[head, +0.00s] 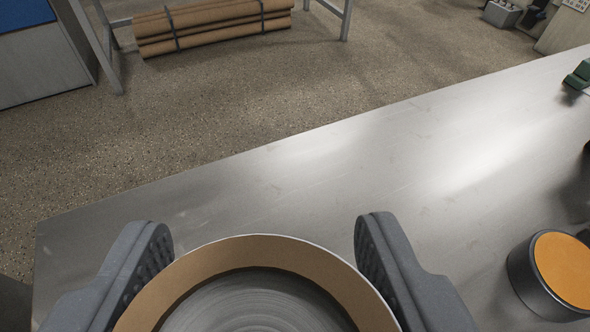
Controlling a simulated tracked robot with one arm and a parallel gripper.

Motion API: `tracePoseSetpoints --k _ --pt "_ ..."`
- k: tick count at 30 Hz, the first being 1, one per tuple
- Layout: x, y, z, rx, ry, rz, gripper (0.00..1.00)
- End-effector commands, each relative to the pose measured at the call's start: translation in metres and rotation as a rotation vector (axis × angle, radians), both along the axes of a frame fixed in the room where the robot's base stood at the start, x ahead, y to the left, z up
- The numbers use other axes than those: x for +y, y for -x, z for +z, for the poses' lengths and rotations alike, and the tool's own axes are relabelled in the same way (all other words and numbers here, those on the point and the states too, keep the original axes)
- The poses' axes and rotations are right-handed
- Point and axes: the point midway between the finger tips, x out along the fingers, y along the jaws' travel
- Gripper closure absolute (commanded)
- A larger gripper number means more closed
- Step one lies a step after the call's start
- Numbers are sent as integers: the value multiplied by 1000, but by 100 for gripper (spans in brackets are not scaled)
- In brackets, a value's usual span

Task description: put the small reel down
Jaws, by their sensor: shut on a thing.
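The small reel (263,252) is at the bottom centre of the head view, with a tan wound face, a pale outer edge and a grey round middle. My gripper (262,240) is shut on it, with one grey ridged finger on each side. The reel's lower part is cut off by the picture edge. It is over the metal table (310,170); I cannot tell whether its underside touches the table.
A dark round container with an orange top (563,268) stands at the right. A green object (578,76) sits at the far right. The table's middle is bare. Beyond its far edge, strapped brown rolls (215,25) lie low on a metal frame over the speckled floor.

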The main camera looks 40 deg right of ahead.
Motion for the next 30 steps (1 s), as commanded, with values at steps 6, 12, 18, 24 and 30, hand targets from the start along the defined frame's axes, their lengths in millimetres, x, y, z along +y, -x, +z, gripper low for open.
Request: tracePoseSetpoints --k 6,12,18,24,30 --pt "-19 -15 -3 -3 2 -2 87" --pt "-23 -20 -3 0 0 -1 87" --pt "-23 -20 -22 2 -2 -1 87" --pt "-22 -21 -40 0 -1 0 87" --pt "-22 -21 -38 0 -2 1 87"
